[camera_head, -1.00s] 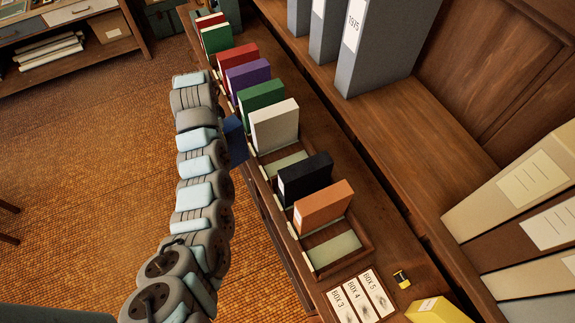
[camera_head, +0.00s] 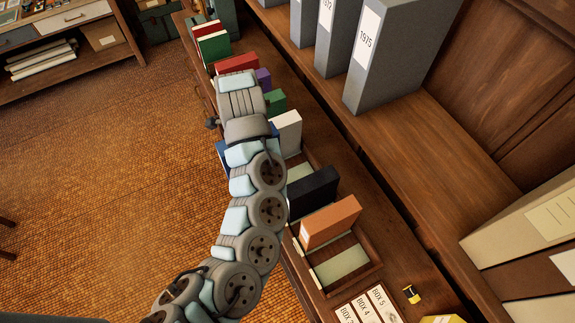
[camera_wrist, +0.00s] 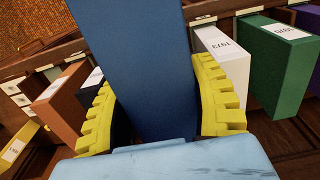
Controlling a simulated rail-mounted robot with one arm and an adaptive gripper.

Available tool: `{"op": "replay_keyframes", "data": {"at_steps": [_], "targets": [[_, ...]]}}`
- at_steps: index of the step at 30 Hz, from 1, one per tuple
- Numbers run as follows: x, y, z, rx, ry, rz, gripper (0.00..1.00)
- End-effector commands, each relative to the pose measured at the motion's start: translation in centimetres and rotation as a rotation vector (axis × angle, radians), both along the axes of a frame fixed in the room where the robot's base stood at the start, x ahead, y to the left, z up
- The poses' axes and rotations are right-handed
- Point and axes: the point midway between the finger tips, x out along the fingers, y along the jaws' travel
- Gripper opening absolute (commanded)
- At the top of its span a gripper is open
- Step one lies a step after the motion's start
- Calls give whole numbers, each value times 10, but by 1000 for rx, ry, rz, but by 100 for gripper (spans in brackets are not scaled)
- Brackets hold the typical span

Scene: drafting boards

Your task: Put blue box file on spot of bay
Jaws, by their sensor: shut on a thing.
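My gripper (camera_wrist: 155,78) has yellow ribbed fingers on both sides of the blue box file (camera_wrist: 140,60) and is shut on it. In the head view only small parts of the blue file (camera_head: 222,155) show beside my arm, which hides the gripper. A bay with a pale green floor (camera_head: 299,172) lies open between the white file (camera_head: 288,130) and the black file (camera_head: 312,190). Another bare pale green bay (camera_head: 343,263) is at the near end, past the orange file (camera_head: 330,221). I cannot tell the blue file's height above the row.
Red, purple and green files (camera_head: 213,45) stand farther along the row. Grey binders (camera_head: 395,60) stand on the shelf to the right. Box labels (camera_head: 369,308) and a small yellow item (camera_head: 411,293) lie at the near end. The shelf between is clear.

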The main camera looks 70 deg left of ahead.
Motion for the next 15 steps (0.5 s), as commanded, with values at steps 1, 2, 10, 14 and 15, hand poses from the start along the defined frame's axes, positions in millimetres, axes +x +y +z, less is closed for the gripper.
{"op": "replay_keyframes", "data": {"at_steps": [1,2,10,14,15], "targets": [[5,0,-5,2,1,-5,17],[9,0,-7,2,2,-5,17],[49,0,-27,4,3,-6,17],[65,-1,-34,2,1,-3,17],[69,0,-35,4,1,-4,17]]}}
